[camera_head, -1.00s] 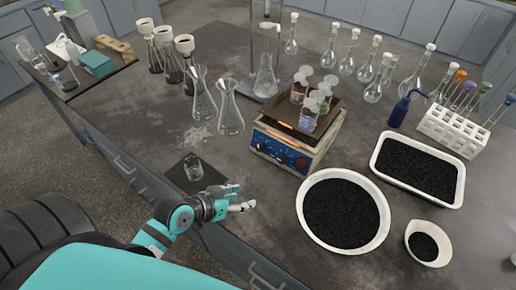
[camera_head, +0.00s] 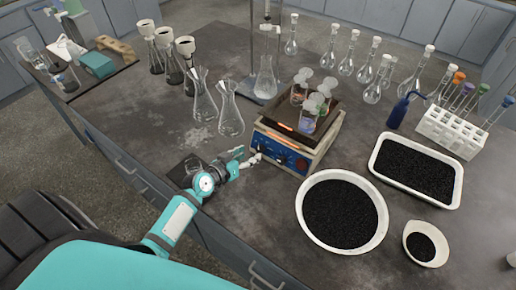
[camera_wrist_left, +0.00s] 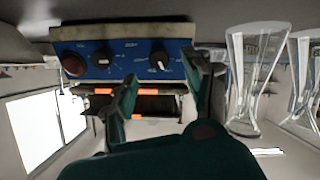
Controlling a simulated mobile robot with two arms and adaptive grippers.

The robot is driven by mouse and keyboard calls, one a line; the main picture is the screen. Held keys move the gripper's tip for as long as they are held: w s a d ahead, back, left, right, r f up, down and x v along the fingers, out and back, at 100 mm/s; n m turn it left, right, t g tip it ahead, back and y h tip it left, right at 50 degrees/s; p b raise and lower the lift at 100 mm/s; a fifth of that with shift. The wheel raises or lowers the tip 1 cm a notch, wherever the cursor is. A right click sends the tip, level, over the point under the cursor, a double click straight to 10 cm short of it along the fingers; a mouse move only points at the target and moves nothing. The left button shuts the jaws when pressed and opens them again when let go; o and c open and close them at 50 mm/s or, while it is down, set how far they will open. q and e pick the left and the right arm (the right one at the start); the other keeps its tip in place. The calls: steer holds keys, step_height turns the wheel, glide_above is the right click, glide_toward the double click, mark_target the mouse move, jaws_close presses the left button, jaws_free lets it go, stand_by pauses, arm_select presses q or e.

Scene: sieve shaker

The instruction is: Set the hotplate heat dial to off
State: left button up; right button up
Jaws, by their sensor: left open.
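The hotplate (camera_head: 298,150) stands in the middle of the bench, with several capped bottles on its dark top. Its blue front panel (camera_wrist_left: 125,62) shows upside down in the left wrist view, with a red round knob (camera_wrist_left: 73,66) and two dark dials, one in the middle (camera_wrist_left: 100,58) and one at the right (camera_wrist_left: 160,59). The labels are too blurred to tell which dial is heat. My left gripper (camera_head: 250,158) is open just in front of the panel's left end. In the left wrist view its fingers (camera_wrist_left: 162,88) lie around the right dial's line, apparently short of it.
Two empty flasks (camera_head: 230,112) stand left of the hotplate. A round white basin (camera_head: 382,232) and a white tray (camera_head: 459,190) of black grains are to the right.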

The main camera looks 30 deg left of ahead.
mark_target(259, 150)
arm_select(q)
steer(key=x, duration=0.6)
steer(key=shift+w, duration=0.1)
steer(key=shift+c, duration=0.2)
jaws_close()
